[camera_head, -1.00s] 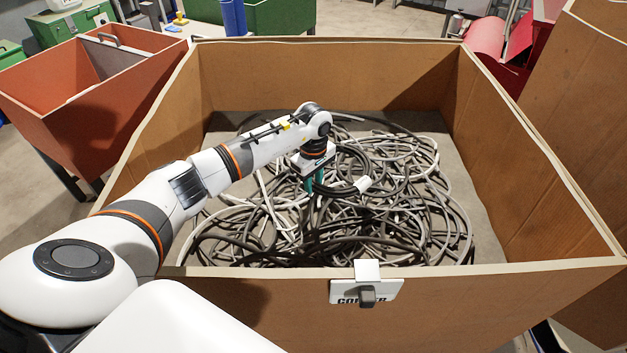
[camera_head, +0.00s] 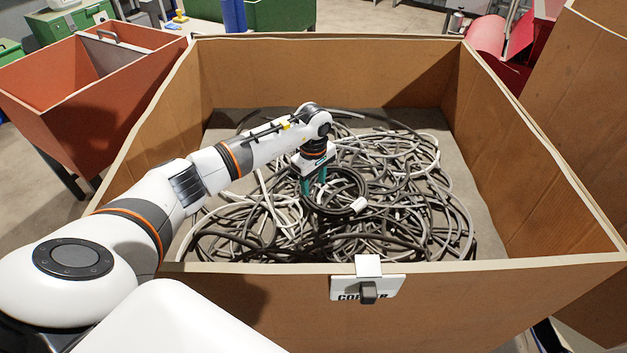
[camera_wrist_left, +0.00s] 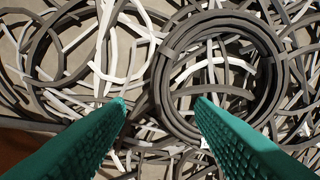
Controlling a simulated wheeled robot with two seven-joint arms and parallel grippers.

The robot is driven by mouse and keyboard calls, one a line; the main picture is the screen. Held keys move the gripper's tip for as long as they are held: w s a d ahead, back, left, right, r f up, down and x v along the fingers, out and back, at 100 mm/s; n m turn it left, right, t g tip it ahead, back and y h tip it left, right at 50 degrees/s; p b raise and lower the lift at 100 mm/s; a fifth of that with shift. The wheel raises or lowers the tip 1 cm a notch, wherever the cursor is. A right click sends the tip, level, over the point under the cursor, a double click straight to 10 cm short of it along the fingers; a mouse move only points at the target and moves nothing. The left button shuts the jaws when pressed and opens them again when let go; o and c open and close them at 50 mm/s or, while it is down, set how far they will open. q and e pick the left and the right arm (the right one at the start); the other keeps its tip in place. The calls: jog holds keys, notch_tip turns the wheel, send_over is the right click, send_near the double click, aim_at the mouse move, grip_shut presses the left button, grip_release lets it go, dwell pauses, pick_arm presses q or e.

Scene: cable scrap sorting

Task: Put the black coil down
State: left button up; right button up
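The black coil (camera_head: 333,211) is a dark ring with a white tag, lying on top of the cable pile in the big box. In the left wrist view the coil (camera_wrist_left: 275,72) appears as a round ring right of centre. My left gripper (camera_head: 313,186) is low over the pile at the coil's left side. Its green fingers (camera_wrist_left: 161,104) are spread wide, one outside the ring and one over its inside, with the coil's left band between them. Whether a finger touches the coil I cannot tell. My right gripper is not in view.
Grey, white and black cables (camera_head: 400,215) cover much of the floor of the brown box (camera_head: 330,75). Its tall walls surround my left gripper. A partly covered label plate (camera_head: 345,289) hangs on the front wall. An orange-red bin (camera_head: 125,95) stands to the left.

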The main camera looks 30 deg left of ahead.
pick_arm(q)
notch_tip(320, 180, up, 13)
dwell(0.7)
jog(key=shift+r+p, duration=0.2)
jog(key=shift+p, duration=0.1)
